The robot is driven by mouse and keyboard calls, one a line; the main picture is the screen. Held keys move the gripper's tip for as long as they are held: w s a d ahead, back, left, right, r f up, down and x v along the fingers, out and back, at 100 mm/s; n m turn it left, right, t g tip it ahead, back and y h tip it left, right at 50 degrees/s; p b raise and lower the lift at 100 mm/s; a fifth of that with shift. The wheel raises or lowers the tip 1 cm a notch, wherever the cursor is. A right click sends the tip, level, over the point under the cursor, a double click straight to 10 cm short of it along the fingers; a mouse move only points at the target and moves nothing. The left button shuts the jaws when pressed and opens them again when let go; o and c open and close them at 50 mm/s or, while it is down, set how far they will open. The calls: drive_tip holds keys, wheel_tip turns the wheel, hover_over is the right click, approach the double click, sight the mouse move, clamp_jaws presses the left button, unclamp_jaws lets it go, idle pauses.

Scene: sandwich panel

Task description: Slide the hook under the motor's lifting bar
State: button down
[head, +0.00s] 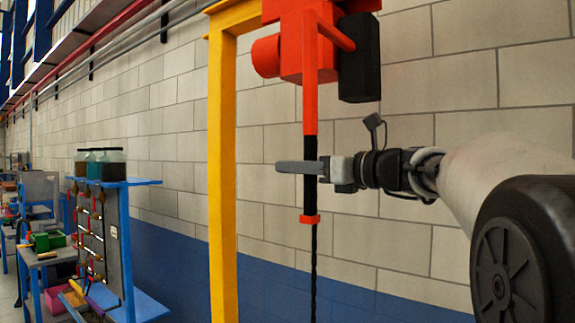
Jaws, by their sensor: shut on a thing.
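My gripper (312,168) reaches in from the right at mid-height. Its grey fingers lie across the black grip (310,192) of an upright orange arm and are shut on it. The arm hangs from an orange-red hoist (305,40), and an orange collar (309,219) ends the grip. A thin black chain or rope (314,265) runs down from the collar and out of the frame. No hook shows, and I see no motor with a lifting bar; the chain's lower end is out of view.
A yellow post (222,180) stands just left of the hoist. A blue-framed work stand (128,240) with dark jars (100,165) is farther left, beside a bench with a green box (48,241). A block wall (430,230) stands behind.

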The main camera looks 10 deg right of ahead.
drive_tip(key=shift+w+a, duration=0.1)
drive_tip(key=c, duration=1.6)
unclamp_jaws()
drive_tip(key=shift+c, duration=0.2)
drive_tip(key=b+v, duration=0.2)
drive_tip(key=v, duration=1.5)
drive_tip(key=shift+r, duration=0.1)
